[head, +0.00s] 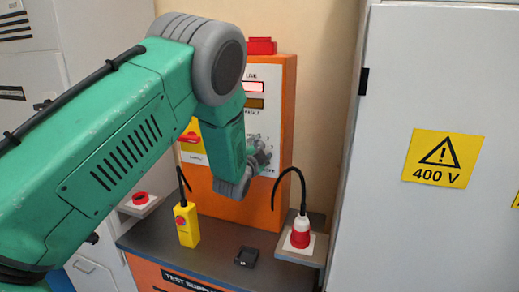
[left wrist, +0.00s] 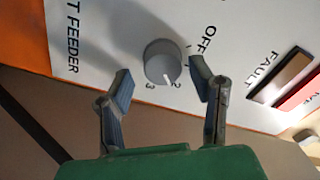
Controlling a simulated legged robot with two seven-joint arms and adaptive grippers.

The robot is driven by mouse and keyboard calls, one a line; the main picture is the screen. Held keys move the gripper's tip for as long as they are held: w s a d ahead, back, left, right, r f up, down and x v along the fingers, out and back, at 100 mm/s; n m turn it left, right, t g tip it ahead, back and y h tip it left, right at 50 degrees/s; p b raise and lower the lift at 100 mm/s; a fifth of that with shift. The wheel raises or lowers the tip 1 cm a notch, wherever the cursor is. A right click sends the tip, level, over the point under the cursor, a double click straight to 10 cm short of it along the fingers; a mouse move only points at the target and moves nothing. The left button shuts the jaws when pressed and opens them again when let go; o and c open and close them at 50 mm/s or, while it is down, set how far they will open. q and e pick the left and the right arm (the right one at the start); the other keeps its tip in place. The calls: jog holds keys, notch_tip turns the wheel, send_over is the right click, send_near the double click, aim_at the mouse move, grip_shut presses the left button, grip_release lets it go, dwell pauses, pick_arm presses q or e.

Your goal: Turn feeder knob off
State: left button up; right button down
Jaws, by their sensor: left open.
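The feeder knob (left wrist: 163,62) is a round grey knob on a white panel (left wrist: 110,30) lettered "FEEDER", with "OFF", "2" and "3" around it. Its white mark points to the lower side, close to the "2" and away from "OFF". My left gripper (left wrist: 160,70) is open, with one finger on each side of the knob. Gaps show between fingers and knob; I cannot tell the depth between them. In the head view my left gripper (head: 260,152) is in front of the orange cabinet's white panel, and the knob is hidden there. My right gripper is not in view.
The orange cabinet (head: 287,110) stands on a dark bench (head: 215,240). On the bench are a yellow pendant box (head: 187,225) with a red button and a small black block (head: 246,257). A red-and-white plug (head: 300,232) sits right. A grey 400 V cabinet (head: 430,80) bounds the right side.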

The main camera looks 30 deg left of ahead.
pick_arm(q)
jog(key=shift+d, duration=0.2)
jog(key=shift+s+a, duration=0.1)
jog(key=shift+a, duration=0.2)
jog(key=c, duration=0.7)
jog(key=shift+s+a, duration=0.1)
jog(key=shift+a, duration=0.25)
grip_shut()
jog(key=shift+c, duration=2.1)
grip_release()
jog(key=shift+a+f, duration=0.2)
jog(key=shift+a, duration=0.15)
jog(key=shift+d+f, duration=0.1)
grip_shut()
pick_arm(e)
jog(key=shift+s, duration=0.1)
pick_arm(q)
grip_release()
